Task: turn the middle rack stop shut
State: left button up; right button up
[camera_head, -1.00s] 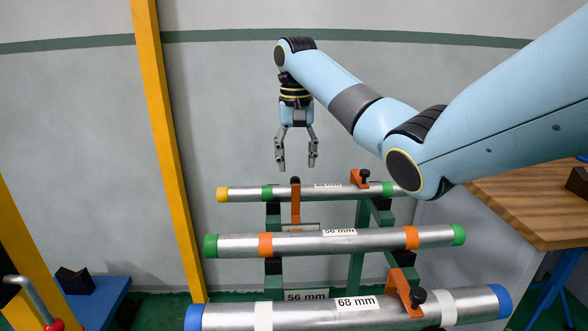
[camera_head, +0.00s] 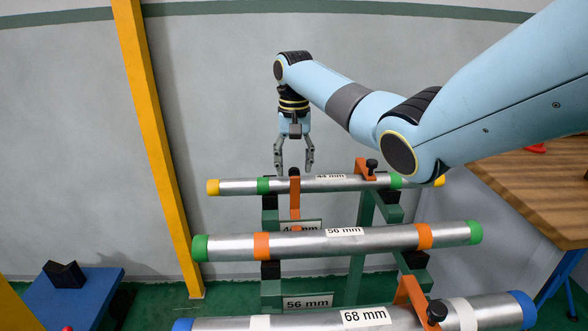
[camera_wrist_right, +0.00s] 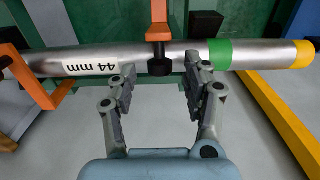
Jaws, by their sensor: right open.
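The middle rack holds a grey 56 mm pipe (camera_head: 376,238) with green ends and orange bands. An upright orange stop (camera_head: 294,200) with a black knob (camera_head: 294,171) rises behind this pipe and overlaps the back pipe. No stop arm lies across the 56 mm pipe. In the right wrist view the orange stop (camera_wrist_right: 158,18) crosses the back pipe. My right gripper (camera_head: 294,168) is open, pointing down, with its fingertips on either side of the knob in the picture. The knob (camera_wrist_right: 160,67) also appears between the fingers there; contact is unclear. My left gripper is out of view.
The back 44 mm pipe (camera_head: 240,187) and front 68 mm pipe (camera_head: 290,323) have orange stops (camera_head: 366,169) (camera_head: 412,292) on their right parts. A yellow post (camera_head: 158,135) stands left. A wooden table (camera_head: 525,190) is right, and a blue stand (camera_head: 75,298) is lower left.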

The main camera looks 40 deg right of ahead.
jog(key=shift+f, duration=0.75)
grip_shut()
